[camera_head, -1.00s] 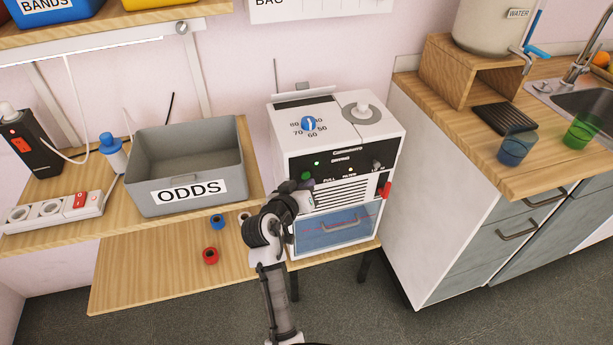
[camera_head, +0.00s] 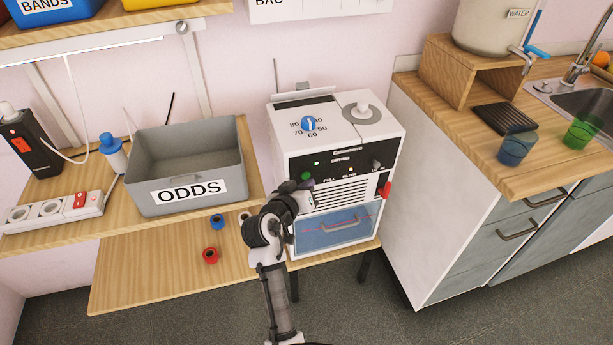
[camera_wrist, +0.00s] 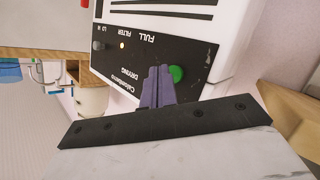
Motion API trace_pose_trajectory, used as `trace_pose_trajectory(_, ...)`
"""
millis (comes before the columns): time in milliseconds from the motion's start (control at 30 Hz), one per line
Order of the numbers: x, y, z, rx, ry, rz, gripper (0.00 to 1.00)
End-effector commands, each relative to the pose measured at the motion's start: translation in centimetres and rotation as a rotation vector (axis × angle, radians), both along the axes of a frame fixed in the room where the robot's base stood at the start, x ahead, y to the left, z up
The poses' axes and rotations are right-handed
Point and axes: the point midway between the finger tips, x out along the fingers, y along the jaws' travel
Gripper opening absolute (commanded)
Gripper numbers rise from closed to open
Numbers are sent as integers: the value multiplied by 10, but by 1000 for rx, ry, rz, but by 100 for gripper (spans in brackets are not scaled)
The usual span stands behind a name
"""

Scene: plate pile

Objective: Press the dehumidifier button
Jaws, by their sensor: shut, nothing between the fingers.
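The dehumidifier (camera_head: 285,130) is a white box with a black front panel (camera_head: 345,167). The panel also shows in the wrist view (camera_wrist: 150,45). A round green button (camera_wrist: 176,73) is on the panel in the wrist view, close beside my fingertips. My gripper (camera_wrist: 159,74) is shut and empty, with its fingertips at the panel near the button. I cannot tell whether they touch it. In the head view my gripper (camera_head: 301,187) is at the panel's lower left and hides part of it. A small green light (camera_head: 317,163) shows above it.
A blue dial (camera_head: 309,123) and a grey round knob (camera_head: 362,111) are on the dehumidifier's top. A blue drawer (camera_head: 340,230) is below the panel. The grey ODDS bin (camera_head: 200,165) stands to the left. Small red (camera_head: 210,255) and blue (camera_head: 217,221) rolls lie on the lower board.

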Motion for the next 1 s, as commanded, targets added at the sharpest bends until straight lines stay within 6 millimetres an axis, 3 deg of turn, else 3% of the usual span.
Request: trace_pose_trajectory(1000,9,3,0,0,0,0,0)
